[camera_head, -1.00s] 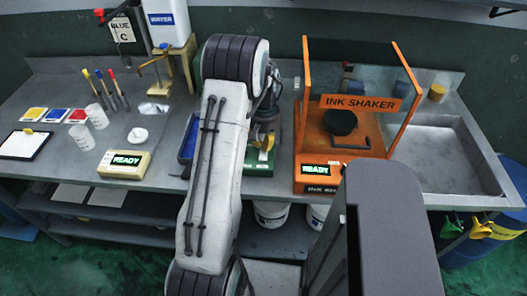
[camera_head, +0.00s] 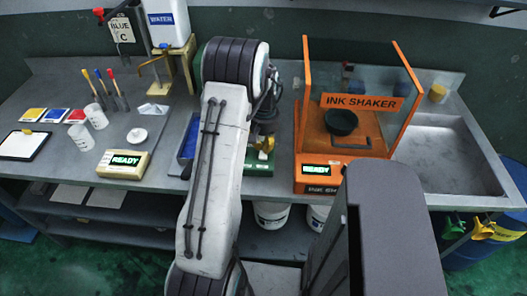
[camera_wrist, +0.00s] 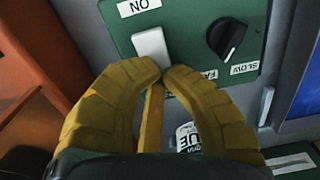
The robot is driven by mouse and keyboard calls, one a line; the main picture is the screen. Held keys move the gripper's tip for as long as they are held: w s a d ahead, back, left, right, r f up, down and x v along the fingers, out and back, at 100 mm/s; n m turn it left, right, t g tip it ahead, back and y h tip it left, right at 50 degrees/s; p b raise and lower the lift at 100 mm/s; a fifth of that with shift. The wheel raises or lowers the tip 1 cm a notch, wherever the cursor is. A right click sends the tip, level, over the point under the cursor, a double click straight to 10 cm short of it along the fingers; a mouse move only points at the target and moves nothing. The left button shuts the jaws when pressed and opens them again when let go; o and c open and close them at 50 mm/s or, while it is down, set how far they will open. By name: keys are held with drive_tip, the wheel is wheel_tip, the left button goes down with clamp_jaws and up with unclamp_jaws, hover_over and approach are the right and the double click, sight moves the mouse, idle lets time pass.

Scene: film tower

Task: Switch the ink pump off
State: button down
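The ink pump is a green box (camera_head: 259,167) on the bench, left of the ink shaker and partly hidden behind my arm. In the wrist view its green panel (camera_wrist: 190,22) carries a white rocker switch (camera_wrist: 151,44), an ON label (camera_wrist: 139,6) and a black knob (camera_wrist: 227,38) with a SLOW label. My gripper (camera_wrist: 163,74) has yellow fingers with their tips nearly together, just at the near end of the switch. I cannot tell if they touch it. Nothing is seen held. The gripper (camera_head: 265,146) also shows over the pump in the head view.
The orange ink shaker (camera_head: 303,167) stands close on the pump's right. A blue tray (camera_head: 187,140) lies left, partly behind my arm. A scale reading READY (camera_head: 124,163) and white cups (camera_head: 96,117) are further left. A sink (camera_head: 440,150) is at the right.

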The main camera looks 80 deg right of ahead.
drive_tip(key=shift+a, duration=0.1)
drive_tip(key=shift+r+p, duration=2.35)
drive_tip(key=shift+r, duration=1.1)
drive_tip(key=shift+m+y, duration=0.5)
drive_tip(key=shift+y, duration=0.4)
drive_tip(key=a+f, duration=0.1)
drive_tip(key=a, duration=0.3)
drive_tip(key=a+f, duration=0.1)
drive_tip(key=a, duration=0.1)
drive_tip(key=shift+w+f, duration=0.2)
drive_tip(key=shift+f, duration=0.1)
drive_tip(key=w+a+r+n+t, duration=0.1)
drive_tip(key=w+a+r+n, duration=0.5)
drive_tip(key=a, duration=0.7)
drive_tip(key=w+a+r+n+t+h, duration=0.1)
drive_tip(key=w+a+r+n, duration=0.5)
drive_tip(key=a, duration=0.7)
drive_tip(key=w+a+r+n+t, duration=0.2)
drive_tip(key=w+a+r+n, duration=0.4)
drive_tip(key=a, duration=0.7)
drive_tip(key=shift+w+r+t+h, duration=0.3)
drive_tip(key=shift+w+r+h, duration=0.1)
drive_tip(key=shift+w+r, duration=0.7)
